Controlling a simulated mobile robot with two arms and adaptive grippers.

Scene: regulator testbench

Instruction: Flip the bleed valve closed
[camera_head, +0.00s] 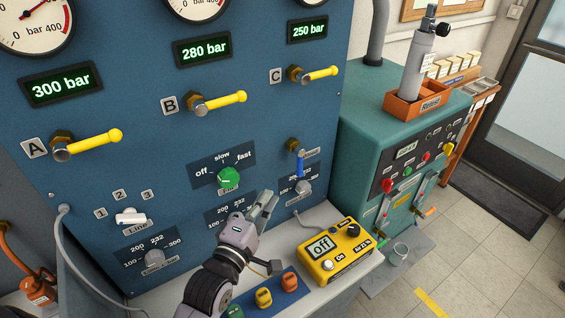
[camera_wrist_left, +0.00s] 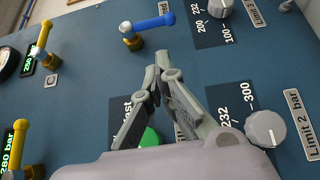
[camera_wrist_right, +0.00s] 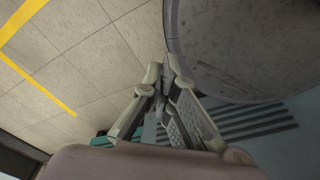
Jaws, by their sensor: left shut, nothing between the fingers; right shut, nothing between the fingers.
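The bleed valve appears to be the small valve with a blue lever (camera_head: 300,164) on the blue panel, below valve C. Its lever hangs down from a brass fitting. Its small label is unreadable. In the left wrist view the blue lever (camera_wrist_left: 152,22) lies beyond the fingertips, clear of them. My left gripper (camera_head: 267,203) is shut and empty in front of the panel, below and left of the blue lever and not touching it. My right gripper (camera_wrist_right: 163,82) is shut and empty, over floor in its own wrist view, and not in the head view.
Yellow-handled valves A (camera_head: 92,144), B (camera_head: 222,103) and C (camera_head: 318,74) stick out of the panel. A green selector knob (camera_head: 229,178) and a grey limit knob (camera_head: 303,188) are near the left gripper. A yellow meter (camera_head: 334,250) reading "off" sits on the ledge below.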

